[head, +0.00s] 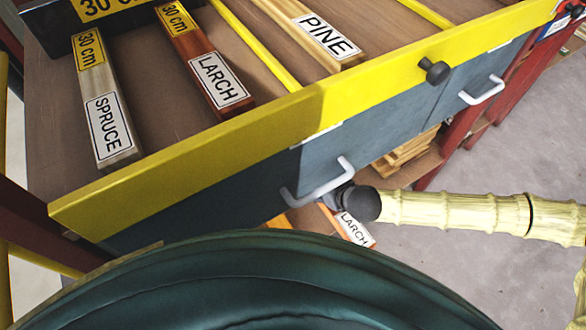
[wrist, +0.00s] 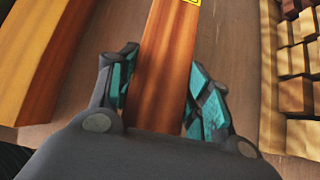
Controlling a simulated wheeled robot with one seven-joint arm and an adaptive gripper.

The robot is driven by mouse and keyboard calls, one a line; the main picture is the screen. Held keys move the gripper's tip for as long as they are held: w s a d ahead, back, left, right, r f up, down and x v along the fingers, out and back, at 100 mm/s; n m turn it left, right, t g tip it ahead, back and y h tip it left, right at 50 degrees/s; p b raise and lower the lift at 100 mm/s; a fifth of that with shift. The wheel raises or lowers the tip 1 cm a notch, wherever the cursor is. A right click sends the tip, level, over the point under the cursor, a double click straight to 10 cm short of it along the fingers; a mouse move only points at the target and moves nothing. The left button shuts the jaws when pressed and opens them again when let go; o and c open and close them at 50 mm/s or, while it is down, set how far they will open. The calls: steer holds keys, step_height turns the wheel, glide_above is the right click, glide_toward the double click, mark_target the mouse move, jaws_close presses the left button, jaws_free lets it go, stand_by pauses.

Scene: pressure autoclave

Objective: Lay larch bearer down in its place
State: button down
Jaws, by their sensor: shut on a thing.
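In the wrist view a red-brown larch bearer (wrist: 165,65) runs between the teal pads of my gripper (wrist: 163,80). The pads are shut on its two sides, and a yellow label shows at its far end. In the head view the end of a bearer marked LARCH (head: 355,229) shows below the bench front, close to my dark wrist joint; my fingers are hidden there. I cannot tell whether the held bearer touches the brown board under it. Another bar marked LARCH (head: 207,72) lies on the bench top, between one marked SPRUCE (head: 104,115) and one marked PINE (head: 316,32).
The bench's yellow front edge (head: 200,155) and drawer handles (head: 318,186) stand above my wrist. In the wrist view a thick orange timber (wrist: 55,45) lies left of the bearer and stacked wood blocks (wrist: 297,95) stand right. Bare brown board (wrist: 237,60) separates bearer and blocks.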

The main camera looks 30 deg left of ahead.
steer(key=w+a+b, duration=0.1)
steer(key=a, duration=0.3)
steer(key=w+a+b, duration=0.1)
steer(key=w+a, duration=0.1)
steer(key=a, duration=0.2)
steer(key=w+a+f, duration=0.1)
steer(key=a, duration=0.2)
steer(key=shift+w+a+b, duration=0.25)
steer(key=shift+a+b, duration=0.15)
steer(key=shift+f+b, duration=0.85)
steer(key=shift+f, duration=0.95)
steer(key=shift+f, duration=0.1)
steer(key=c, duration=0.7)
jaws_free()
steer(key=shift+s+d+r, duration=0.1)
steer(key=shift+d+r, duration=0.05)
steer(key=shift+r, duration=0.15)
steer(key=shift+p+v, duration=1.3)
steer(key=shift+v, duration=2.15)
